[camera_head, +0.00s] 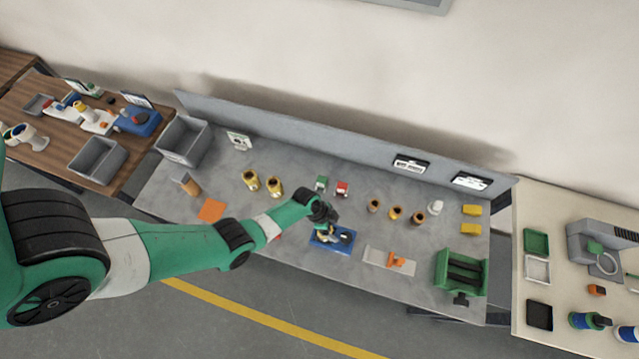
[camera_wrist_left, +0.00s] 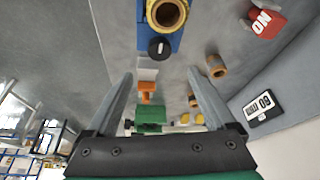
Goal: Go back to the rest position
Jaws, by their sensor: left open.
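A yellow-rimmed round part (camera_wrist_left: 167,14) shows at the top of that view, beyond the fingertips, on the blue piece. In the head view my gripper partly hides what lies on the mat. My right gripper is in neither view.
Yellow jars (camera_head: 274,186), small green (camera_head: 321,183) and red (camera_head: 342,187) blocks stand behind the gripper. Brown jars (camera_head: 373,206) and a green fixture (camera_head: 459,272) are to the right. A grey bin (camera_head: 184,140) is left. An orange sheet (camera_head: 211,209) lies nearer.

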